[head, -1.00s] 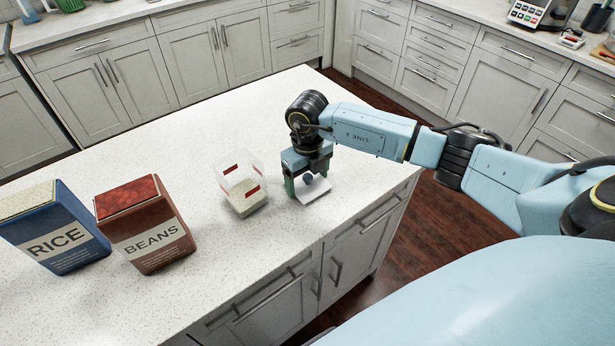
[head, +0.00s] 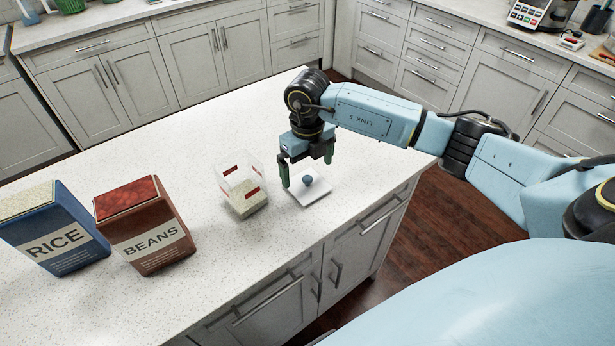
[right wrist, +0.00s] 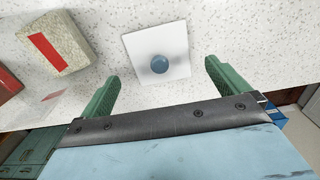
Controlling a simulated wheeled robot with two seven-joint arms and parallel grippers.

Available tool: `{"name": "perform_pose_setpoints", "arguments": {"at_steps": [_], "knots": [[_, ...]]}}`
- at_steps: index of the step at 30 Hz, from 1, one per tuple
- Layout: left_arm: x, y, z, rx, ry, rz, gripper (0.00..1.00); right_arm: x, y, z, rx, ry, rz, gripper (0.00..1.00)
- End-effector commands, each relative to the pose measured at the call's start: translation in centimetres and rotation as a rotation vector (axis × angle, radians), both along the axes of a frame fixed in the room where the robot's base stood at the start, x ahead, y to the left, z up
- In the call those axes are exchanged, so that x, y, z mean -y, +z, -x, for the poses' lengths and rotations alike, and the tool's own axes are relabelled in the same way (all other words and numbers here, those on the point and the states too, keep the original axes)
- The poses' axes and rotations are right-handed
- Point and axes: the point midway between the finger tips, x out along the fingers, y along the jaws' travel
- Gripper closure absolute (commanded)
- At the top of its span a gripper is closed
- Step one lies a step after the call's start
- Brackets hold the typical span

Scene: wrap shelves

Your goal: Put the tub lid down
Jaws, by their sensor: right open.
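The tub lid (head: 318,192) is a white square plate with a round blue-grey knob. It lies flat on the island counter, to the right of the tub and apart from it. The lid also shows in the right wrist view (right wrist: 178,70). The clear tub (head: 243,188) with red marks stands open, with pale grainy contents low inside; part of it shows in the right wrist view (right wrist: 58,45). My right gripper (head: 307,172) is open and empty just above the lid, its green fingers spread on either side of the knob and not touching it. My left gripper is not in view.
A brown BEANS box (head: 146,225) and a blue RICE box (head: 52,228) stand to the left of the tub. The counter's front edge runs close in front of the lid. The speckled counter (head: 190,150) behind the tub is clear.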

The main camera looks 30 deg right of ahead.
Motion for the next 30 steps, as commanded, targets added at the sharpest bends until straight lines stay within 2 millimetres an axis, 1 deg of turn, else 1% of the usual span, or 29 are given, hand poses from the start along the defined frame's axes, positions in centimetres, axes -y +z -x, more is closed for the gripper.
{"name": "perform_pose_setpoints", "arguments": {"at_steps": [1, 6, 9, 12, 16, 30], "knots": [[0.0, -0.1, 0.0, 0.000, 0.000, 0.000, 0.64, 0.0, 1.2, -0.1, 0.005, 0.002, 0.000, 0.00], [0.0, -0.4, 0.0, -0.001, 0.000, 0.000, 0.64, 0.0, 4.7, -0.1, 0.004, 0.001, 0.000, 0.00], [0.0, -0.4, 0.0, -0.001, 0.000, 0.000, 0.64, 0.0, 6.1, -0.1, 0.004, 0.001, 0.000, 0.00], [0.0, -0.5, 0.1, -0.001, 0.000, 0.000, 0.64, 0.0, 7.0, 0.0, 0.001, 0.000, -0.001, 0.00], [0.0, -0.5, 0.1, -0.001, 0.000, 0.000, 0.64, 0.0, 7.4, 0.0, 0.001, 0.000, -0.001, 0.00], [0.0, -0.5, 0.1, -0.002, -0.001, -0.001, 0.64, 0.0, 7.4, 0.0, 0.000, 0.000, -0.001, 0.00]]}}
